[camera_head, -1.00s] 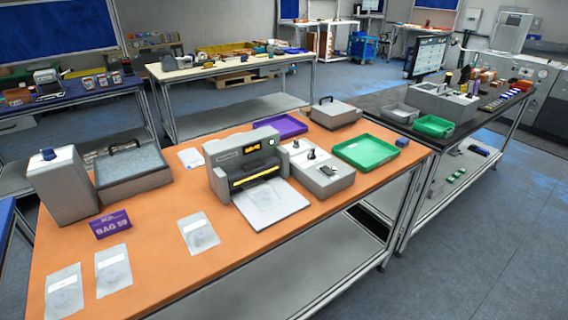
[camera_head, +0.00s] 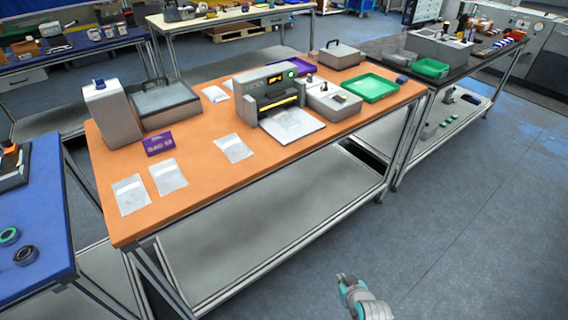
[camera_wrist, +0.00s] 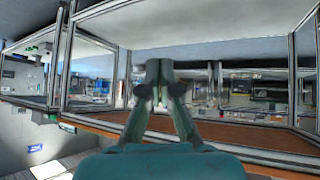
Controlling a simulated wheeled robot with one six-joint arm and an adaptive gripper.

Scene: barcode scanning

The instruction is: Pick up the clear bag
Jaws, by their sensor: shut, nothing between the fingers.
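Three clear bags with white labels lie flat on the orange table (camera_head: 200,182): one at the left front (camera_head: 130,194), one beside it (camera_head: 168,176), and one nearer the middle (camera_head: 233,148). A purple bag sign (camera_head: 158,143) stands behind the left two. My gripper (camera_head: 341,278) shows at the bottom of the head view, out over the floor in front of the table and apart from every bag. In the wrist view its fingers (camera_wrist: 159,72) are closed together and empty. I cannot make out a bag in the wrist view.
A grey machine (camera_head: 268,92) with a plate in front stands mid-table, with a green tray (camera_head: 371,87) to its right. A grey box unit (camera_head: 110,115) stands at the back left. A blue table (camera_head: 40,215) is at the left. The floor (camera_head: 450,225) at right is clear.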

